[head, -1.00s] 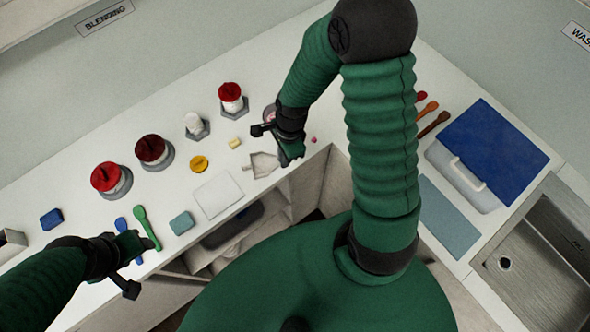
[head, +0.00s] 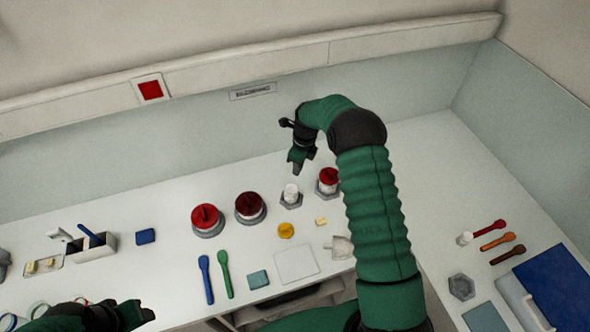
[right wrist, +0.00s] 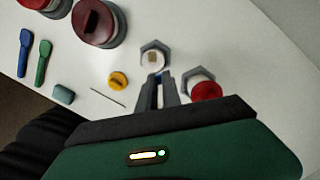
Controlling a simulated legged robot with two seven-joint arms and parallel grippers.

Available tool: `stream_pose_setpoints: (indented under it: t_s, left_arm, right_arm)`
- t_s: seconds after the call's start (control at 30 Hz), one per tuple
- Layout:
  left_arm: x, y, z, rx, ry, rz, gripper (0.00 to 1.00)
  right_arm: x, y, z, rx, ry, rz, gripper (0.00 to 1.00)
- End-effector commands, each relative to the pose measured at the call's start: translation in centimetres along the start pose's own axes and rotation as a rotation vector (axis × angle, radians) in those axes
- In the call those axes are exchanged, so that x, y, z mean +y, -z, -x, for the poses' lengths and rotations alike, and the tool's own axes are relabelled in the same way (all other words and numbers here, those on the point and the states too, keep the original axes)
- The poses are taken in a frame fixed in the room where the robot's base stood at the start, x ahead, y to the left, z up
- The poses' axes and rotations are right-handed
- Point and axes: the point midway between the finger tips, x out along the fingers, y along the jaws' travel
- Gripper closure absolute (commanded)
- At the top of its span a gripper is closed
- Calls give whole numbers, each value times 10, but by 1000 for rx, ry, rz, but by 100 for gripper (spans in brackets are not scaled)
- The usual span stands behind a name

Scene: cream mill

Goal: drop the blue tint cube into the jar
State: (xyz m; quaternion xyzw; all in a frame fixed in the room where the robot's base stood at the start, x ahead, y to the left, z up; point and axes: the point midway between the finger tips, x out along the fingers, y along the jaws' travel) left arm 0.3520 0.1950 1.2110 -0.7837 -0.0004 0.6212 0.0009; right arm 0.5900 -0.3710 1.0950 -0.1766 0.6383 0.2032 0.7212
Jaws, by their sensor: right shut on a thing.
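The jar (head: 291,192) is white and open and stands in a grey hexagonal holder. It also shows in the right wrist view (right wrist: 152,62), with a small tan square in its mouth. My right gripper (head: 296,160) is above and behind the jar in the head view; its fingers (right wrist: 157,85) point toward the jar in the right wrist view.
Two large red-lidded jars (head: 206,218) (head: 250,206) stand left of the jar, and a smaller one (head: 328,180) right. A yellow lid (head: 286,230), yellow cube (head: 321,221) and white sheet (head: 296,263) lie in front. A blue block (head: 145,237) lies farther left.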

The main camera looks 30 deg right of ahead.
Motion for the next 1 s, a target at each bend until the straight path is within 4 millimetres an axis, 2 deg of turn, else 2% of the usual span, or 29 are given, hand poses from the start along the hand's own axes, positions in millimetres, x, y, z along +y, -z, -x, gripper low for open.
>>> stream_pose_setpoints:
  t_s: [0.03, 0.2, 0.53, 0.57, 0.73, 1.0]
  left_arm:
    - [0, -2, -10, 0, 0, 0, 49]
    - [0, -6, -24, 0, 0, 0, 49]
    - [0, -6, -25, 0, 0, 1, 49]
    - [0, -6, -25, 0, 0, 1, 49]
    - [0, -6, -25, 0, 0, 1, 49]
    - [0, -6, -25, 0, 0, 0, 49]
  right_arm:
    - [2, 1, -13, 1, -1, 0, 100]
    - [3, 2, -36, 2, 0, 2, 100]
    - [3, 3, -39, 0, 2, 4, 100]
    - [2, 3, -40, 0, 1, 4, 89]
    - [2, 3, -40, 1, 1, 4, 66]
    - [2, 3, -40, 1, 1, 4, 66]
